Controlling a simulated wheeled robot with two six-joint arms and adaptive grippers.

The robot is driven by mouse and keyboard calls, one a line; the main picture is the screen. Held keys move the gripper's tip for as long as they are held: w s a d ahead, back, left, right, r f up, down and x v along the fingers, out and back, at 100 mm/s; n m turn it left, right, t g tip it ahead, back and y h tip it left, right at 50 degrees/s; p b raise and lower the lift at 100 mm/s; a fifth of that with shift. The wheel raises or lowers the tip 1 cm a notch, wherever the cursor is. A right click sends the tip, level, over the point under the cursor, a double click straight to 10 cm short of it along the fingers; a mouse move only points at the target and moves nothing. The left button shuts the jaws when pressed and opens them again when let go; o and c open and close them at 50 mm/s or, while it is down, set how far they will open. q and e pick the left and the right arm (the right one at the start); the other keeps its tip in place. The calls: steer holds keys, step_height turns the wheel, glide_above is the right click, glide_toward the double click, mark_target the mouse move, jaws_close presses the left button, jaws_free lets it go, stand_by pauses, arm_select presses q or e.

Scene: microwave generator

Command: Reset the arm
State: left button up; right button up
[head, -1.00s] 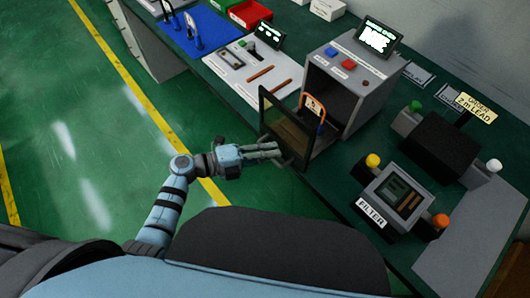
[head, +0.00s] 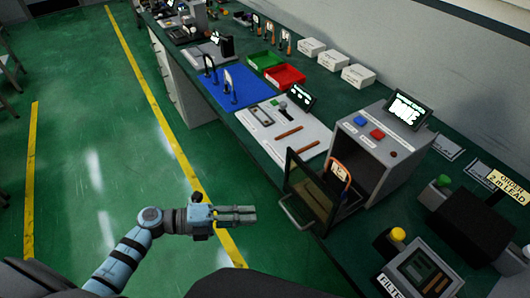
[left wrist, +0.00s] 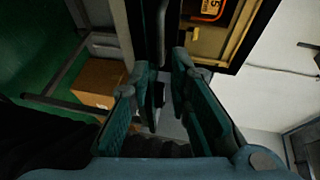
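My left gripper (head: 250,216) is out over the green floor, left of the bench, with nothing held. In the left wrist view its two fingers (left wrist: 165,75) stand apart with a gap between them. The grey box-shaped chamber (head: 375,145) has its dark glass door (head: 312,192) swung open. The door's handle (head: 296,216) is a short way right of the fingertips, apart from them; it also shows beyond the fingers in the left wrist view (left wrist: 161,35). An orange-framed piece (head: 341,173) shows at the chamber opening. My right gripper is not in view.
The green bench (head: 270,152) runs along the right, holding a white panel (head: 290,135), a blue mat (head: 235,92), red bin (head: 285,76) and green bin (head: 265,60). The filter unit (head: 420,270) stands nearest. The floor left of the bench is clear.

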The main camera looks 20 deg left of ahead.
arm_select(q)
steer(key=w+a+f+n+t+y, duration=0.6)
steer(key=w+a+n+t+y, duration=0.15)
steer(key=a+n, duration=0.5)
steer(key=s+a+f+n+g+y, duration=0.2)
steer(key=s+a+f+n+y, duration=0.25)
steer(key=f, duration=0.35)
steer(key=s+a+f+n+g+y, duration=0.25)
steer(key=s+f+n, duration=0.2)
steer(key=f, duration=0.35)
steer(key=s+f+n+g+y, duration=0.1)
steer(key=s+f+n+g, duration=0.2)
steer(key=s+f, duration=0.35)
steer(key=s+f+n+g+y, duration=0.1)
steer(key=s+f+n+g, duration=0.2)
steer(key=s, duration=0.6)
steer(key=s+d+f+n+g, duration=0.1)
steer(key=s+d+f, duration=0.1)
steer(key=s+d, duration=0.2)
steer(key=s+d+f+n+g+h, duration=0.1)
steer(key=s+d, duration=0.4)
steer(key=s, duration=0.5)
step_height(320, 180, down, 3)
steer(key=shift+r+g, duration=0.2)
steer(key=shift+g, duration=0.3)
